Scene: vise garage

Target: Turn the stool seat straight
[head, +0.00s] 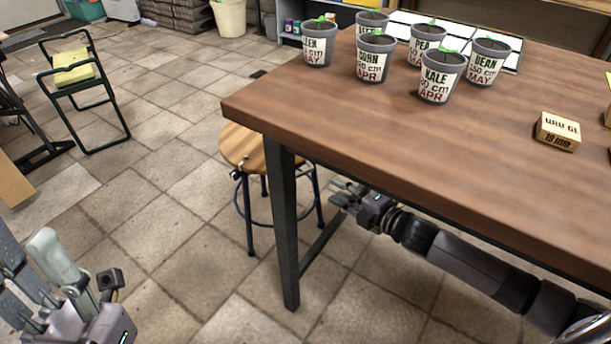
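The stool (243,149) has a round wooden seat and dark metal legs. It stands at the left end of the workbench, with the right part of its seat hidden behind the bench top and leg. My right gripper (338,198) is below the bench top, to the right of the stool and lower than its seat, apart from the seat in the picture. Its fingers look spread and empty. My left gripper (28,262) is at the lower left, far from the stool; its fingers are apart and nothing shows between them.
The wooden workbench (430,150) fills the right side, its metal leg (284,225) in front of the stool. Several labelled plant pots (440,78) and a small box (558,131) stand on it. A dark chair frame (82,90) stands at left. The tiled floor between is clear.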

